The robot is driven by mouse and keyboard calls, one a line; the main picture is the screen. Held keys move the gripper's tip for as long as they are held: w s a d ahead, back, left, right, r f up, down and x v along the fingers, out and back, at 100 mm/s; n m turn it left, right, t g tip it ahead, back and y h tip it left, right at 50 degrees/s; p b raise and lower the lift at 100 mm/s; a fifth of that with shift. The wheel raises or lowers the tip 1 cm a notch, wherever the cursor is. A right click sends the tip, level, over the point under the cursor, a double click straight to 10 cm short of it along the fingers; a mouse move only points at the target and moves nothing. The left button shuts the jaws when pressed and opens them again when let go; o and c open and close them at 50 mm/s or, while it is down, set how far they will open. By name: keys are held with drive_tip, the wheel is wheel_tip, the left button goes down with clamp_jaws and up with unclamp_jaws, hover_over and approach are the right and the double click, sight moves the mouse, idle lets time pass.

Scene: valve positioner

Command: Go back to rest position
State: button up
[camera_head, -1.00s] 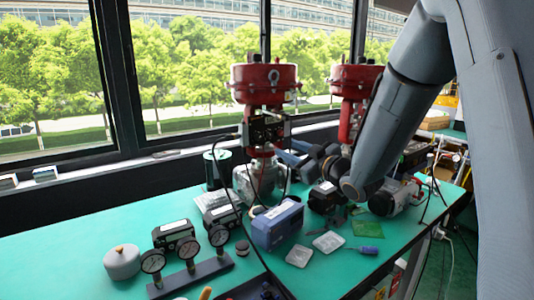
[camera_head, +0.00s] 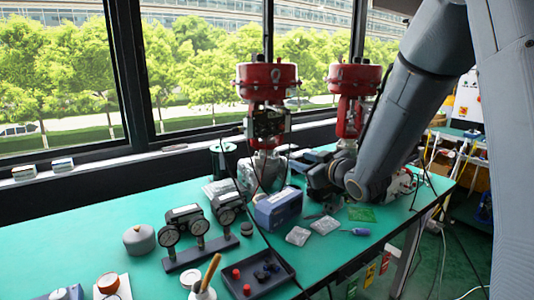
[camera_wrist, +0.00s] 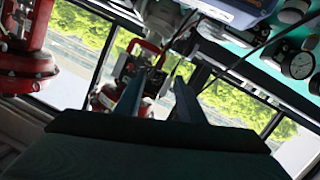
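My gripper (camera_wrist: 160,78) is open in the wrist view, its two dark fingers apart with nothing held between them. In the head view my arm reaches down from the upper right, and the gripper (camera_head: 308,163) is partly hidden behind the wrist, above the back of the green table (camera_head: 90,243). A red-topped valve (camera_head: 267,82) stands left of the gripper, and a second red-topped valve (camera_head: 354,78) stands behind my arm. In the wrist view a red valve (camera_wrist: 122,88) appears beyond the fingers. I cannot tell the exact gap to it.
A blue box (camera_head: 278,208) sits in front of the left valve. Several gauges (camera_head: 200,243), a grey round pot (camera_head: 139,239) and a dark tray (camera_head: 258,282) lie nearer. Small bags (camera_head: 325,225) and a blue-handled tool (camera_head: 356,232) are at right. Windows line the back.

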drive_tip(key=s+d+f+m+g+h, duration=0.55)
drive_tip(key=s+d+f, duration=0.35)
drive_tip(key=s+f, duration=0.3)
drive_tip(key=s+f+m+g+h, duration=0.1)
drive_tip(key=s+f+m+g, duration=0.2)
drive_tip(key=s+g, duration=0.6)
drive_tip(key=s, duration=1.4)
drive_tip(key=shift+s+a, duration=0.25)
drive_tip(key=shift+a, duration=0.05)
